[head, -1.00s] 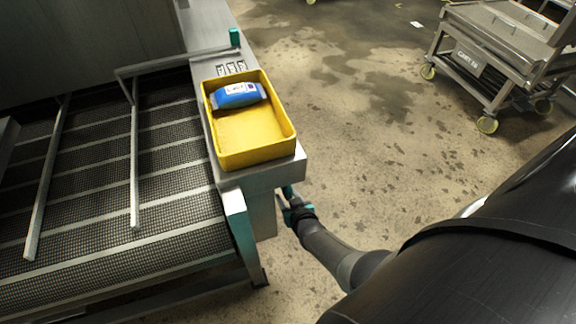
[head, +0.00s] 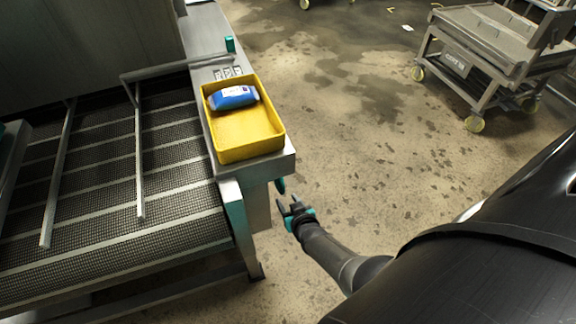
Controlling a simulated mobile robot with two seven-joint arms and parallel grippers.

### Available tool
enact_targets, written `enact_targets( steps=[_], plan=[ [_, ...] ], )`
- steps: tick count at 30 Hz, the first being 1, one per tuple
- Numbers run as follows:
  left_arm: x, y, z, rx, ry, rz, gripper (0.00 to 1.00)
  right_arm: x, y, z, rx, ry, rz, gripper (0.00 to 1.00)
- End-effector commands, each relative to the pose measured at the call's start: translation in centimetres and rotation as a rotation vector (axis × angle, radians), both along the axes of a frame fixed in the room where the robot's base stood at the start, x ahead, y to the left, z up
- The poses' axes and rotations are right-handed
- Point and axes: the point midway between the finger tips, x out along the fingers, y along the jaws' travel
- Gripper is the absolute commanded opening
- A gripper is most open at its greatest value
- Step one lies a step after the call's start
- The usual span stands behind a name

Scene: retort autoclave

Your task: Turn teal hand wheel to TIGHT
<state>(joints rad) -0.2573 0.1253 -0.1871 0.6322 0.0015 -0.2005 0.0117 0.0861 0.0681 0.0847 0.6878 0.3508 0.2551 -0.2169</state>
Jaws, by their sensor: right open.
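A teal part (head: 281,185), likely the hand wheel seen nearly edge-on, sticks out from the right side of the grey machine housing (head: 259,207), below the ledge. Most of it is hidden by the ledge, and I cannot read any TIGHT marking or its turned position. My right gripper (head: 288,204), dark with teal parts, is open and empty. It is just below and to the right of the teal part, with a small gap between them. My left gripper is not in view.
A yellow tray (head: 276,133) holding a blue packet (head: 233,97) sits on the ledge above. A wire-mesh conveyor (head: 100,190) with rails lies at the left. A wheeled steel cart (head: 470,50) stands at the upper right. The wet floor (head: 380,150) between is clear.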

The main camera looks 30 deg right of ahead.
Motion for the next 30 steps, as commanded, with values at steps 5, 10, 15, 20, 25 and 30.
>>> enact_targets(
  steps=[5,10,15,20,25,30],
  plan=[
    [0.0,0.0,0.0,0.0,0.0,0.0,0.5,0.0,0.0,0.0,0.0,0.0,0.0,0.5],
    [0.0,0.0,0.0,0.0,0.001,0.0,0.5,-0.3,0.1,-0.3,0.0,0.009,0.005,0.5],
    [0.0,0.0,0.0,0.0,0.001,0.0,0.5,-4.9,1.7,-3.9,0.002,0.148,0.077,0.5],
    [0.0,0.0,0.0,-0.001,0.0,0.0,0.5,-14.6,3.8,-9.6,-0.003,0.413,0.2,0.5],
    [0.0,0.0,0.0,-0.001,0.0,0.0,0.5,-25.2,4.9,-13.4,-0.023,0.676,0.304,0.5],
    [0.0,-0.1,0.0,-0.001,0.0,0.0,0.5,-31.9,4.9,-14.7,-0.045,0.835,0.357,0.5]
  ],
)
